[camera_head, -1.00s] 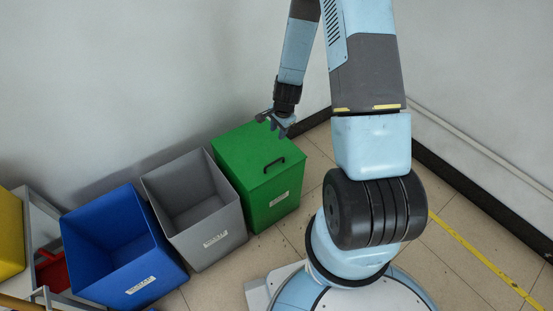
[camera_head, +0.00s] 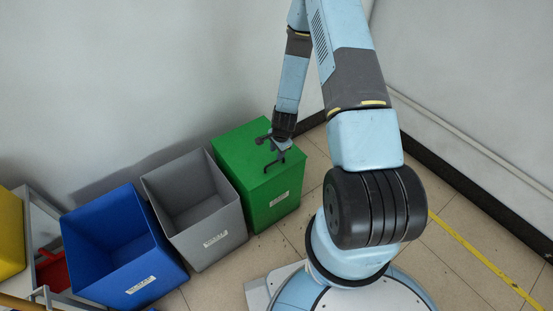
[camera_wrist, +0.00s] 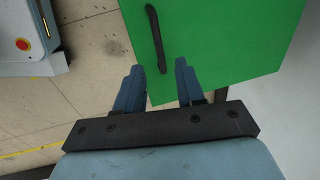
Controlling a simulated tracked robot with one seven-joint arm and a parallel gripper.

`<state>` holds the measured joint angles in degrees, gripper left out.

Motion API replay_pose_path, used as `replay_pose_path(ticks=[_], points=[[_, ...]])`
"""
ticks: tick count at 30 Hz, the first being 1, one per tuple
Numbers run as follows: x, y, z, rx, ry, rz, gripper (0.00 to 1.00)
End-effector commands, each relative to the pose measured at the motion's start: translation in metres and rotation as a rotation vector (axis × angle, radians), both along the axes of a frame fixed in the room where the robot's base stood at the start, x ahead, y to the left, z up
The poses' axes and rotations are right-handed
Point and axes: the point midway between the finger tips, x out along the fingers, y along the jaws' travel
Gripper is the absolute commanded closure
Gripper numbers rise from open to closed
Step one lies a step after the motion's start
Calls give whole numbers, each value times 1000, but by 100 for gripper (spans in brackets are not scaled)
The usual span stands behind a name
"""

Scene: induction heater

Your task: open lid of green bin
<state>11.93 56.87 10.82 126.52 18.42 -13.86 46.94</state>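The green bin (camera_head: 262,180) stands against the wall with its lid (camera_head: 235,149) shut flat. A black bar handle sits on the lid; in the wrist view the handle (camera_wrist: 154,38) runs lengthwise, its near end just beyond the gap between my fingertips. My gripper (camera_head: 272,154) is over the lid at the handle; in the head view it mostly hides the handle. In the wrist view my gripper (camera_wrist: 160,75) is open, with one blue finger on each side of the handle's line. I cannot tell its exact height above the lid.
An open grey bin (camera_head: 222,243) stands left of the green bin, then an open blue bin (camera_head: 140,275). A yellow bin (camera_head: 10,235) is at the far left. A wall is behind; tiled floor (camera_head: 318,165) is free to the right.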

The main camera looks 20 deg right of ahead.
Motion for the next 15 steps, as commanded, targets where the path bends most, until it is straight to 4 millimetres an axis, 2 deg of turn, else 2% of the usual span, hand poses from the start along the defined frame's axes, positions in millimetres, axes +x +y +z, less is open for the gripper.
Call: replay_pose_path(ticks=[9, 15], points=[[8, 2, -42, 0, 1, 0, 62], [11, 3, -58, 0, 0, 0, 62]])
